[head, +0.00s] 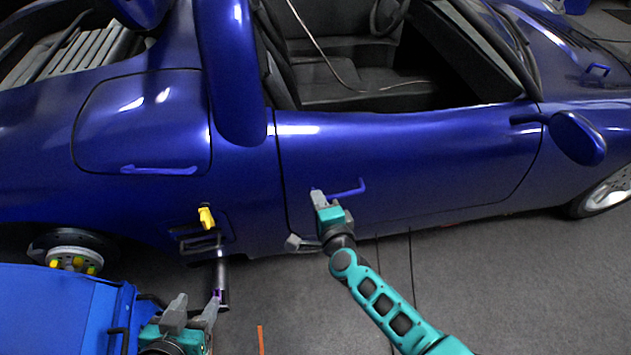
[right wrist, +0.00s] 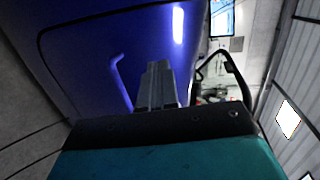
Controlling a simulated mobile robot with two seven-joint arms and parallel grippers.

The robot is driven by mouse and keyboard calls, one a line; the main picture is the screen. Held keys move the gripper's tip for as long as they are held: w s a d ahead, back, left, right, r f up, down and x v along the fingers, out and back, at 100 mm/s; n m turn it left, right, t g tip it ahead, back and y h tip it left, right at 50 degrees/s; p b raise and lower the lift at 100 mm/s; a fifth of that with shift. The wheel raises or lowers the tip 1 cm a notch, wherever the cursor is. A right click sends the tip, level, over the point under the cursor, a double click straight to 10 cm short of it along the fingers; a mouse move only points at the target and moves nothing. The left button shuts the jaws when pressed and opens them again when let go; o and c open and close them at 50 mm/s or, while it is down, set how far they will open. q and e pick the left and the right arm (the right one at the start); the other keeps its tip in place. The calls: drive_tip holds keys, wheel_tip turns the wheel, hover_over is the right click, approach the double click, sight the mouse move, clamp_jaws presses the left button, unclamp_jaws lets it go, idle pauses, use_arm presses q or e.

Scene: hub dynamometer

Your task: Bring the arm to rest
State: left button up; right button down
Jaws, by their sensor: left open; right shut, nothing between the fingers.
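My right arm (head: 385,305) reaches up from the lower right in the head view. Its gripper (head: 317,194) is shut and empty, in front of the blue car door (head: 420,150), beside the left end of the blue door handle (head: 348,188). In the right wrist view the shut fingers (right wrist: 158,68) point along the door, with the handle (right wrist: 120,80) left of them; I cannot tell whether they touch. My left gripper (head: 195,308) is low at the left, open, with nothing seen between its fingers. A dark post with a purple part (head: 217,294) is close beside its right finger.
A blue machine (head: 50,310) stands at the lower left, by the bare wheel hub (head: 75,260). A yellow part (head: 206,217) sits above the dark post at the car's side. The mirror (head: 578,138) sticks out at the right. Grey floor (head: 480,290) is free at the lower right.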

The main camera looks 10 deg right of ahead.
drive_tip(key=shift+s, duration=0.2)
drive_tip(key=s+d+n+g, duration=0.2)
drive_tip(key=s+d+n, duration=0.3)
drive_tip(key=s+n, duration=0.4)
drive_tip(key=s+d+n+g, duration=0.2)
drive_tip(key=s+d+n, duration=0.3)
drive_tip(key=s+n, duration=0.4)
drive_tip(key=shift+s+r+n, duration=0.4)
drive_tip(key=shift+s+r, duration=0.05)
drive_tip(key=shift+s, duration=0.7)
